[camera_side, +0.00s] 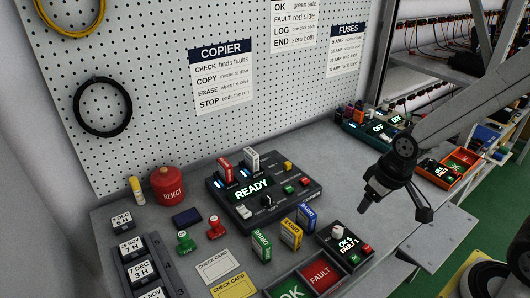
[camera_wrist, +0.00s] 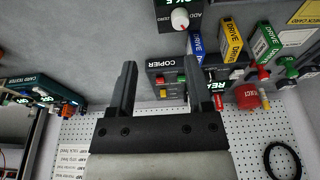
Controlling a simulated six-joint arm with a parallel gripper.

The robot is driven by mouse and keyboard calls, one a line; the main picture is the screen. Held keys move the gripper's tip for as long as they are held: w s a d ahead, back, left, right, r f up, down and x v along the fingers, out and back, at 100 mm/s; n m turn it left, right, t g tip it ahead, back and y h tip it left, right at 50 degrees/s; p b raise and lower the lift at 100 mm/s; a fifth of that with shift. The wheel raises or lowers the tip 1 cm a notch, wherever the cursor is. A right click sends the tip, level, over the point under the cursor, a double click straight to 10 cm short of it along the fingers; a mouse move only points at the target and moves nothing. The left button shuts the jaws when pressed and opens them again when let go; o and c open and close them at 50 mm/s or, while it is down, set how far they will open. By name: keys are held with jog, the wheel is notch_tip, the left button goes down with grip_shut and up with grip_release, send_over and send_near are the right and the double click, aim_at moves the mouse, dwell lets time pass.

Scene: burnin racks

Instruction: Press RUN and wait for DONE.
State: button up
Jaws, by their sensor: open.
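The black copier (camera_side: 235,204) sits on the bench below the pegboard, and its lit display (camera_side: 251,189) reads READY. Two drives, one red-labelled (camera_side: 225,168) and one white (camera_side: 251,161), stand in its slots. A green button (camera_side: 288,189), a red button (camera_side: 304,182) and a yellow button (camera_side: 287,165) are on its right part. The RUN lettering is too small to read. My gripper (camera_side: 394,209) is open and empty, above and to the right of the copier. In the wrist view the copier's button panel (camera_wrist: 171,66) shows between my gripper's fingers (camera_wrist: 160,63), apart from them.
A counter box (camera_side: 351,252) reading OK 5, FAULT 1 stands in front. Green and yellow drives (camera_side: 290,234) stand beside the copier. OK and FAULT trays (camera_side: 321,274) lie at the front. A red reject bin (camera_side: 168,186) and stamps (camera_side: 186,243) are left.

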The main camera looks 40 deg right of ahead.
grip_shut()
dwell(1.6)
